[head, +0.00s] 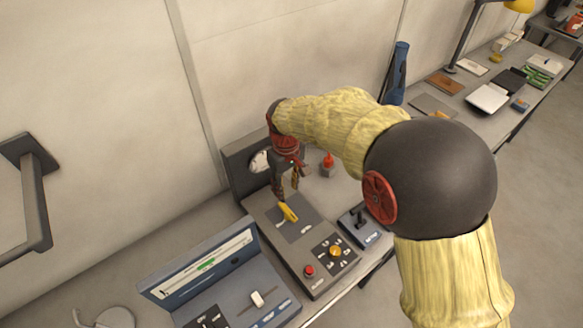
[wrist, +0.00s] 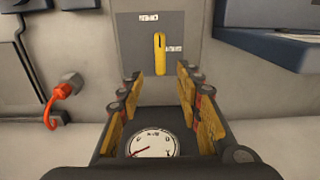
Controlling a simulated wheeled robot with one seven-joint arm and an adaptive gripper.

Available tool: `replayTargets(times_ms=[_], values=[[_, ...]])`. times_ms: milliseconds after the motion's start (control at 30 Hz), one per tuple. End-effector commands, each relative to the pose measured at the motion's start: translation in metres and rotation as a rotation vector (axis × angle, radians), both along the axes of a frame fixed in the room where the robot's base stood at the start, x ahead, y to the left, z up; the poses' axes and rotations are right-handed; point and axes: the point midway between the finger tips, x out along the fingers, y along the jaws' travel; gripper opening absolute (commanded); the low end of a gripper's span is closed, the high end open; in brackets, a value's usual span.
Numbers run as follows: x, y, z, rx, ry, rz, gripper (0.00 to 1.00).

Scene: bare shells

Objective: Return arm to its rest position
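My gripper (head: 286,192) hangs at the end of my yellow-sleeved arm, over the back of the grey console. In the wrist view my gripper (wrist: 158,82) has its two fingers spread apart with nothing between them. A yellow lever handle (head: 288,212) lies on a dark plate of the console, close to the fingertips in the head view. In the wrist view the yellow handle (wrist: 160,54) is beyond the fingertips, apparently apart from them. A round white gauge (wrist: 153,143) shows low between the fingers.
A red plug (head: 328,160) stands behind the console. A joystick box (head: 359,226) is at its right, and a blue panel (head: 205,262) at front left. The console carries a red button (head: 309,270) and yellow knob (head: 335,251). A wall stands close behind.

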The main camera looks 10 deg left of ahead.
Motion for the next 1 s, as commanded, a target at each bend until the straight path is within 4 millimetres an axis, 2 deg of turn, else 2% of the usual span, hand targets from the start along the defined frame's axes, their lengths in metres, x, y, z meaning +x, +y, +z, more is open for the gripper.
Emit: replayTargets(times_ms=[300, 400, 467, 667, 1000], values=[[-0.002, -0.001, -0.003, -0.002, 0.003, -0.044, 0.35], [-0.022, -0.015, -0.017, -0.028, 0.039, -0.083, 0.35], [-0.036, -0.024, -0.015, -0.037, 0.048, -0.107, 0.35], [-0.068, -0.074, 0.012, -0.024, 0.031, -0.226, 0.35], [-0.127, -0.184, 0.058, 0.062, -0.087, -0.484, 0.35]])
